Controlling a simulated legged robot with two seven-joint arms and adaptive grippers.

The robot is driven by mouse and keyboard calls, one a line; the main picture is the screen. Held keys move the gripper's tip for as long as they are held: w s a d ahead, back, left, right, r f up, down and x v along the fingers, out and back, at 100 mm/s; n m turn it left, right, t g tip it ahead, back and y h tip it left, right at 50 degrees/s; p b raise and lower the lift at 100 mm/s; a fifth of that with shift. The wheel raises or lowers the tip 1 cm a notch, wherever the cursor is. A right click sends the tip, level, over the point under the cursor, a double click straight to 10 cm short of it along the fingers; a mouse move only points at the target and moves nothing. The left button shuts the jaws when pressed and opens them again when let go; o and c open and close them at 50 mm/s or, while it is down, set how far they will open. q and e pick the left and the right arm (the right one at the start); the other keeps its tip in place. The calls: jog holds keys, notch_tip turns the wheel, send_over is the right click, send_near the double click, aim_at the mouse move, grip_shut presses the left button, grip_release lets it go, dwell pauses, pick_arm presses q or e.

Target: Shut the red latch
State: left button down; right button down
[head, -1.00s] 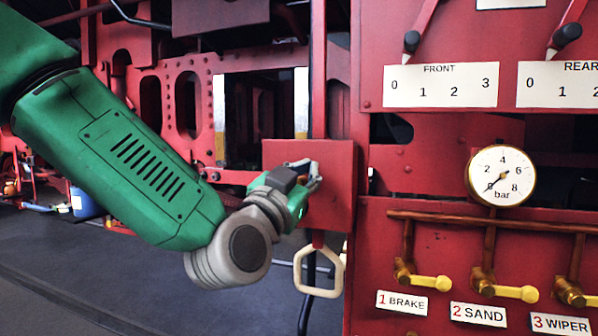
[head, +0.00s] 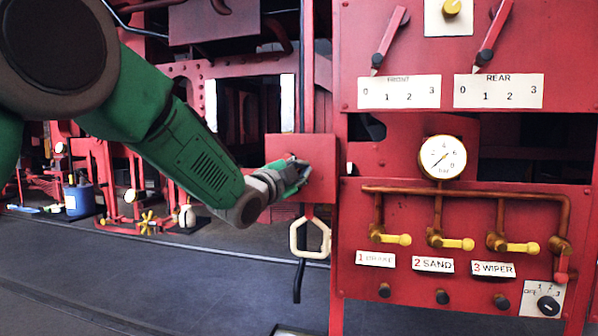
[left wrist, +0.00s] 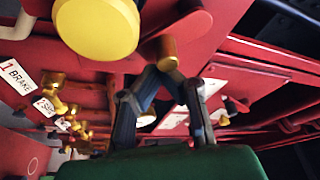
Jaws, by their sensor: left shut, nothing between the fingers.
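My left gripper (head: 303,168) is shut and empty, in front of the red plate (head: 325,176) left of the main panel. It hides part of the plate, and I cannot tell whether it touches it. In the left wrist view the gripper's dark fingers (left wrist: 170,85) point toward red surfaces, with a round yellow disc (left wrist: 97,28) and a small brass piece (left wrist: 168,52) close by. I cannot make out for certain which red part is the latch, or its position. My right gripper is not in view.
A cream loop handle (head: 310,238) hangs below the plate. The red panel at right carries a pressure gauge (head: 443,157), brass pipes with yellow-handled valves (head: 458,243) and two red levers (head: 391,40). Open dark floor (head: 150,280) lies at lower left.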

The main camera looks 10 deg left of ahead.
pick_arm(q)
jog(key=shift+f+m, duration=0.15)
jog(key=shift+m, duration=0.45)
jog(key=shift+a+f+m+g+b, duration=0.1)
jog(key=shift+a+m+g+b, duration=0.2)
jog(key=shift+m, duration=0.1)
jog(key=shift+s+a+f+m+b, duration=0.15)
jog(key=shift+a+m+b, duration=0.15)
jog(key=shift+a+m, duration=0.15)
jog(key=shift+s+a+f+m+b, duration=0.1)
jog(key=shift+a+m+b, duration=0.15)
jog(key=shift+a+m, duration=0.15)
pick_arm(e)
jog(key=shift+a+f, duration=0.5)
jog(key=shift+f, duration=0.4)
pick_arm(q)
jog(key=shift+w+g, duration=0.1)
jog(key=shift+g, duration=0.2)
jog(key=shift+d, duration=0.4)
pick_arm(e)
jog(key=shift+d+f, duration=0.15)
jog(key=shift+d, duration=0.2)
pick_arm(q)
jog(key=shift+a, duration=0.25)
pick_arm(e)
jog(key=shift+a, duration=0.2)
pick_arm(q)
jog(key=shift+f, duration=0.15)
